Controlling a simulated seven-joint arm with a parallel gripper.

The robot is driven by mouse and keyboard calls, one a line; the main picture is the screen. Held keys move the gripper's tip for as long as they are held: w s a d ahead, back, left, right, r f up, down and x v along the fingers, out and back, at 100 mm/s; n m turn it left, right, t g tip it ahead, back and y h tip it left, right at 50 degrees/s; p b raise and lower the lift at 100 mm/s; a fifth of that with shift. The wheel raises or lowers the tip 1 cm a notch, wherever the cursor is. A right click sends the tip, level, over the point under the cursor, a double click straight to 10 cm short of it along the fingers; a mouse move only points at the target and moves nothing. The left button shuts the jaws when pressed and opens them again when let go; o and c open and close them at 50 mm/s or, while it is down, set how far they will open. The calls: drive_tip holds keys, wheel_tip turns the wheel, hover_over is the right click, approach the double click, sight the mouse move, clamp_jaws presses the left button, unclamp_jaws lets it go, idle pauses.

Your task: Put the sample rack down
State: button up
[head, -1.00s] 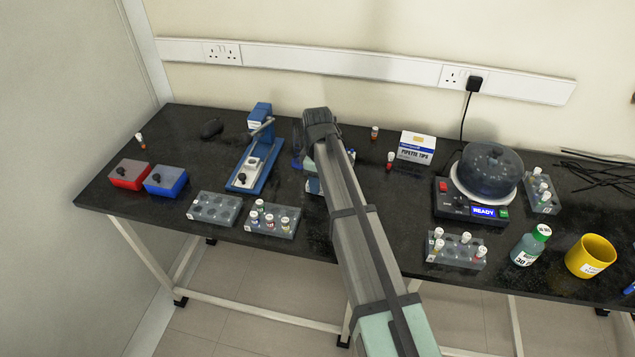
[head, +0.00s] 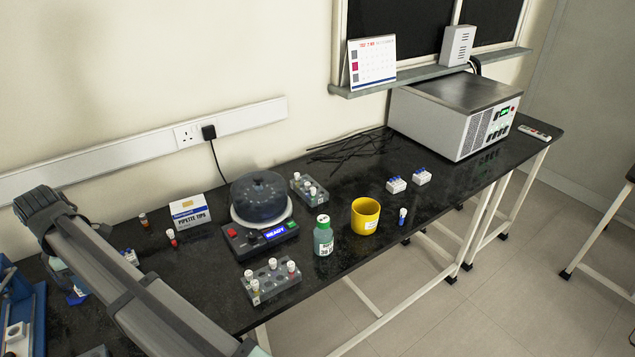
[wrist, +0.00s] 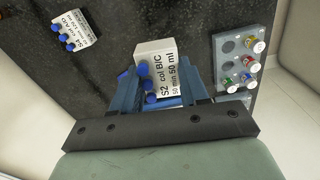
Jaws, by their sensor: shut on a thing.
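The sample rack (wrist: 155,72) is a small white block with a printed S2 label and several blue-capped vials along its left side in the wrist view. My gripper (wrist: 160,88) is shut on it, with one blue finger on each side. In the head view my gripper's blue parts (head: 77,297) show beside my arm at the lower left, low over the bench. The held rack is hidden there behind my arm. I cannot tell whether its underside touches the bench.
Another white rack with blue caps (wrist: 75,30) stands at upper left in the wrist view. A grey tube block (wrist: 235,55) stands to the right, near the bench edge. Dark bench (wrist: 115,25) between them is bare. A pipette tips box (head: 188,211) and centrifuge (head: 260,198) stand further right.

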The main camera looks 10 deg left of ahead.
wheel_tip(320, 180, up, 11)
drive_tip(key=w+d+m, duration=0.3)
drive_tip(key=w+d, duration=0.4)
drive_tip(key=w, duration=0.6)
drive_tip(key=w+d+m, duration=0.3)
drive_tip(key=w+d, duration=0.4)
drive_tip(key=w, duration=0.6)
drive_tip(key=w+d+m, duration=0.3)
drive_tip(key=w+d, duration=0.3)
drive_tip(key=w, duration=0.7)
drive_tip(key=w+d+m, duration=0.3)
drive_tip(key=w+d, duration=0.5)
drive_tip(key=d, duration=0.4)
drive_tip(key=w+d+m, duration=0.2)
drive_tip(key=w+d, duration=0.6)
drive_tip(key=d, duration=0.4)
drive_tip(key=w+d+m, duration=0.3)
drive_tip(key=w+d, duration=0.5)
drive_tip(key=d, duration=0.4)
drive_tip(key=shift+d+f, duration=0.15)
drive_tip(key=shift+f, duration=5.3)
drive_tip(key=shift+d+f, duration=0.15)
drive_tip(key=shift+f, duration=5.3)
drive_tip(key=shift+f, duration=0.15)
